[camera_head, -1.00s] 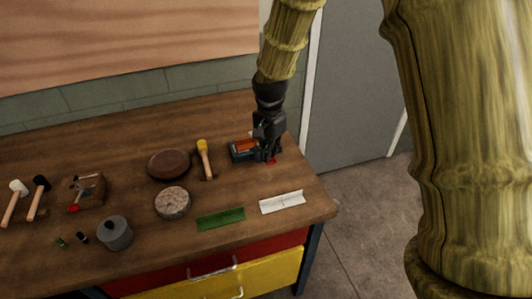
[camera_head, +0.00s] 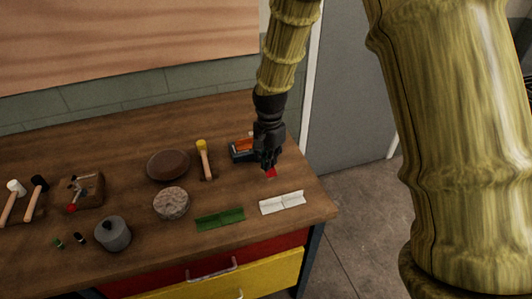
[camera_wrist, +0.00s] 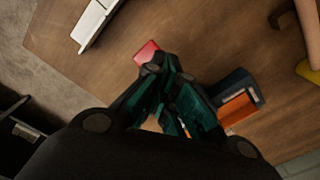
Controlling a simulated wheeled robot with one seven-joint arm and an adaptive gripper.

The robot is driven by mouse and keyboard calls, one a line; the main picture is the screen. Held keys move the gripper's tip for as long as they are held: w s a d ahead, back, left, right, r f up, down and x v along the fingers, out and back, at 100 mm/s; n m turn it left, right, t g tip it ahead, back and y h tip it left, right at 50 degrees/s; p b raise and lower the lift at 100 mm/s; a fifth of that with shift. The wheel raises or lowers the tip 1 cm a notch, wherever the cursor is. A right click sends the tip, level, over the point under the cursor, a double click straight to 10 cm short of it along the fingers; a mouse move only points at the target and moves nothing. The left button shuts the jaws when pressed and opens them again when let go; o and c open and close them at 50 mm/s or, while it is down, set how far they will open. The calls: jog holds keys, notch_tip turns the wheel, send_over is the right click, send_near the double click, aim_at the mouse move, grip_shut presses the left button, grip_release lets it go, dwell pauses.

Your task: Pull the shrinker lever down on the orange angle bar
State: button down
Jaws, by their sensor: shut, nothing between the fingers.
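The shrinker (camera_head: 236,155) is a dark block near the right back of the bench, with the orange angle bar (camera_head: 243,144) in it. Both also show in the wrist view, the shrinker (camera_wrist: 232,82) right of my fingers and the orange bar (camera_wrist: 238,109) on it. The lever's red end (camera_head: 271,173) shows just below my gripper (camera_head: 269,165). In the wrist view the red end (camera_wrist: 147,51) is just beyond my shut fingertips (camera_wrist: 163,66), very close or touching. My fingers hold nothing. Most of the lever is hidden behind my gripper.
A white angle piece (camera_head: 282,203) and a green one (camera_head: 220,219) lie near the bench's front edge. A yellow-headed mallet (camera_head: 204,158) stands left of the shrinker. A brown disc (camera_head: 168,165) and hammers are further left. The bench's right edge is close to my gripper.

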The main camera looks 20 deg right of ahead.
jog(key=shift+f, duration=0.4)
jog(key=shift+r, duration=0.1)
notch_tip(320, 180, up, 11)
jog(key=p, duration=0.8)
jog(key=shift+p, duration=0.4)
dwell(0.3)
dwell(0.8)
